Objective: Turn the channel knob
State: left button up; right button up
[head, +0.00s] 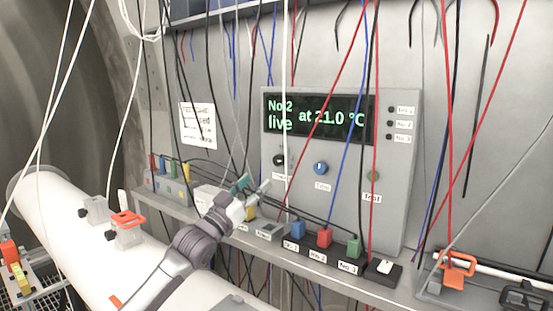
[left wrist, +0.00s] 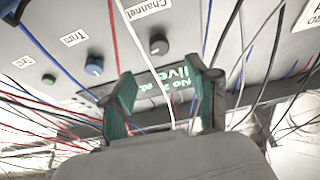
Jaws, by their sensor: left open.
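The channel knob (head: 279,160) is the small black knob at the left under the display of the grey panel (head: 400,215). It also shows in the left wrist view (left wrist: 158,44), beside its "Channel" label (left wrist: 148,8). The display (head: 318,117) reads "No.2 live at 21.0 °C". My left gripper (head: 252,190) is open and empty, below and left of the knob in the head view. In the left wrist view its fingers (left wrist: 163,92) stand apart, and the knob appears above the gap between them, not touched. My right gripper is not in view.
A blue knob (head: 321,168) and a green knob (head: 373,175) sit right of the channel knob. A white cable (left wrist: 140,60) runs by the fingers. Red, blue and black wires hang before the panel. Coloured blocks (head: 325,238) line the shelf below.

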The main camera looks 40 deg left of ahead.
aim_at(277, 162)
pick_arm(q)
jog(key=p+x, duration=0.3)
jog(key=x, duration=0.6)
jog(key=shift+p, duration=0.3)
jog(key=shift+w+r, duration=0.15)
jog(key=shift+w, duration=0.45)
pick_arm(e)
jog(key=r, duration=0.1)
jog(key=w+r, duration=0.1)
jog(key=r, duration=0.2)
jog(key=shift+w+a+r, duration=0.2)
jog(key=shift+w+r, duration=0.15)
pick_arm(q)
grip_shut()
